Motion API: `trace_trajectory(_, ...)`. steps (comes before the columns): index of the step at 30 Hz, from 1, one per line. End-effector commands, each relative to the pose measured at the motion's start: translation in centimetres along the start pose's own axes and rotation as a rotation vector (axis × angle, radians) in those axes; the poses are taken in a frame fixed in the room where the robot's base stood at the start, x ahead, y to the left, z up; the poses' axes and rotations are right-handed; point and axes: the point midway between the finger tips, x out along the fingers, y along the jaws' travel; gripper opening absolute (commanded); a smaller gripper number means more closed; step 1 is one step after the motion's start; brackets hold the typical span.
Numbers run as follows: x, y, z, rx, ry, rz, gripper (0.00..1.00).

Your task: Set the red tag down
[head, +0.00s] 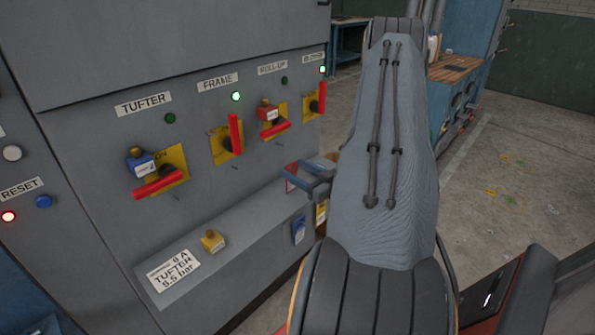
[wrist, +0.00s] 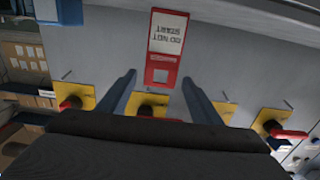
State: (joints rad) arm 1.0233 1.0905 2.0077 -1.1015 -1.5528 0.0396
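The red tag (wrist: 163,75), with a white "DO NOT START" label that reads upside down, shows in the wrist view against grey metal. My gripper (wrist: 158,78) has its two blue fingers apart, one on each side of the tag's near end, with a gap showing on both sides. In the head view my gripper (head: 305,178) is over the right end of the grey ledge (head: 235,258), with a little red between its fingers. I cannot tell for certain whether the tag rests flat on the ledge.
Switches on yellow plates line the panel above the ledge: TUFTER (head: 160,180) with a blue lock (head: 141,163), FRAME (head: 234,135), ROLL UP (head: 275,127) with a red lock (head: 268,110), and another (head: 316,106). A yellow lock (head: 212,241) sits on the ledge.

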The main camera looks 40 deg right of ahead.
Motion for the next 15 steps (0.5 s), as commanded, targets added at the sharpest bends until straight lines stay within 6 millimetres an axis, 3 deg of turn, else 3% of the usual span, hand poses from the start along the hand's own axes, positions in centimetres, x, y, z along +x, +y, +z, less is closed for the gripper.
trace_trajectory(8,-0.8,0.1,-0.3,0.0,0.0,0.004,0.59)
trace_trajectory(15,-5.5,0.2,-0.2,0.002,0.0,0.006,0.59)
